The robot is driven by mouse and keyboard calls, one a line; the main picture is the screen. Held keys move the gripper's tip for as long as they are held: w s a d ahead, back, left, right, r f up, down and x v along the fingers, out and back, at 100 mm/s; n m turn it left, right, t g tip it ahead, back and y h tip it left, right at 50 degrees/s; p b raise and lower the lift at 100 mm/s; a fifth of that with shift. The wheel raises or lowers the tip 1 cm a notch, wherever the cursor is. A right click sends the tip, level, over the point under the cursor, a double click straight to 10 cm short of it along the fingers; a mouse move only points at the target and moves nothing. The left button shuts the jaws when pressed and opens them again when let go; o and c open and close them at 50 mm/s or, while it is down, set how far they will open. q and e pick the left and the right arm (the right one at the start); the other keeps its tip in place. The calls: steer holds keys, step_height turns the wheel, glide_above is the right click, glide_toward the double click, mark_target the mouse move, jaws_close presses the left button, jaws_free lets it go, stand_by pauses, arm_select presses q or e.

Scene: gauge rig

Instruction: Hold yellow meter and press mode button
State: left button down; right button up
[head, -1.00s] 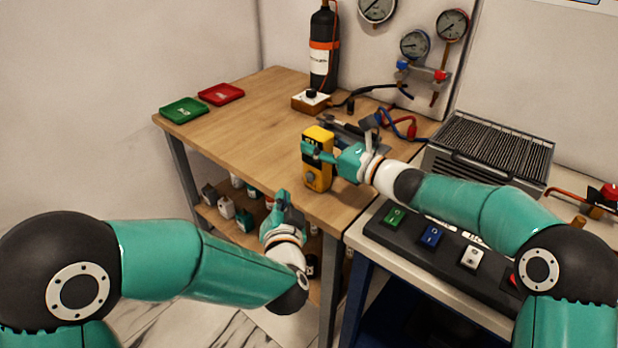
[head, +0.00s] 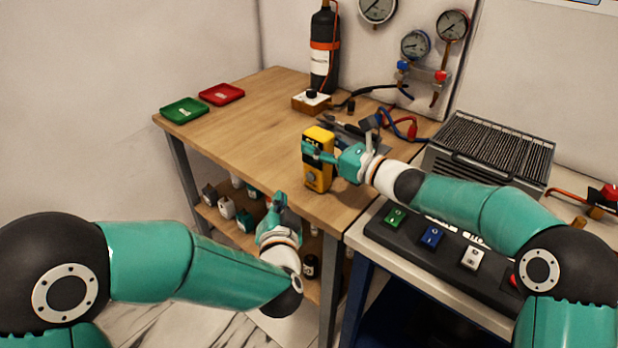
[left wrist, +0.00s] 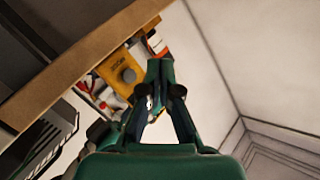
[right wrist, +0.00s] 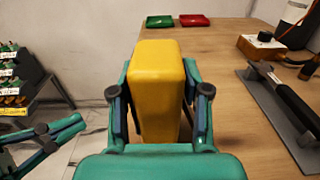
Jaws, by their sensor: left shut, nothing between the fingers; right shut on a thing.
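The right wrist view shows the meter's plain yellow body (right wrist: 157,85) between the fingers. A round grey knob or button (left wrist: 128,75) shows on the meter's face in the left wrist view; its label is unreadable. My left gripper (head: 279,202) is shut and empty, in front of the bench edge, lower left of the meter and apart from it.
A green tray (head: 184,110) and a red tray (head: 221,94) lie at the bench's back left. Tools and cables lie right of the meter. A switch panel (head: 440,243) stands at right. The bench's left middle (head: 245,125) is clear.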

arm_select(q)
steer(key=shift+w+d, duration=0.9)
steer(key=shift+w, duration=0.3)
steer(key=shift+w+d, duration=0.9)
steer(key=shift+w, duration=0.25)
steer(key=shift+w, duration=0.1)
steer(key=shift+w+d, duration=0.2)
steer(key=shift+d, duration=0.05)
steer(key=shift+w+d, duration=0.25)
steer(key=shift+w, duration=0.1)
stand_by(0.4)
steer(key=shift+s+a, duration=0.5)
steer(key=shift+s, duration=0.2)
steer(key=shift+a, duration=0.1)
steer(key=s+a, duration=0.1)
steer(key=s, duration=0.1)
steer(key=s+a, duration=0.2)
stand_by(0.6)
